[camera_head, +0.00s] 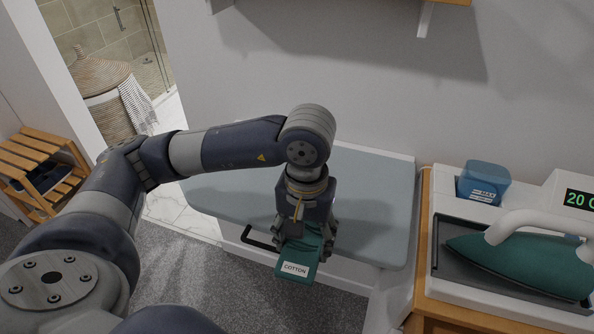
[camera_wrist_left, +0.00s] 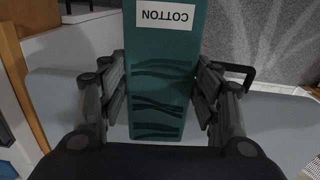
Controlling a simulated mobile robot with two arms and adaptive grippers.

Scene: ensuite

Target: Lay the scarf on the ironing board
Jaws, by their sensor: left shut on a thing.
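The scarf (camera_head: 298,262) is a folded teal cloth with a white COTTON label and dark wavy stripes. It also fills the middle of the left wrist view (camera_wrist_left: 160,75). My left gripper (camera_head: 304,240) is shut on it, with a finger on each side. The ironing board (camera_head: 372,192) has a pale blue-grey top. The scarf is over the board's front edge, its labelled end reaching out past it; I cannot tell whether it touches the board. My right gripper is not in view.
A wooden cabinet (camera_head: 424,262) at right bears a teal iron (camera_head: 520,262) on its white station and a blue water tank (camera_head: 484,182). A black handle (camera_head: 258,240) juts from the board's front edge. A slatted wooden rack (camera_head: 38,160) and a wicker basket (camera_head: 100,95) stand at left.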

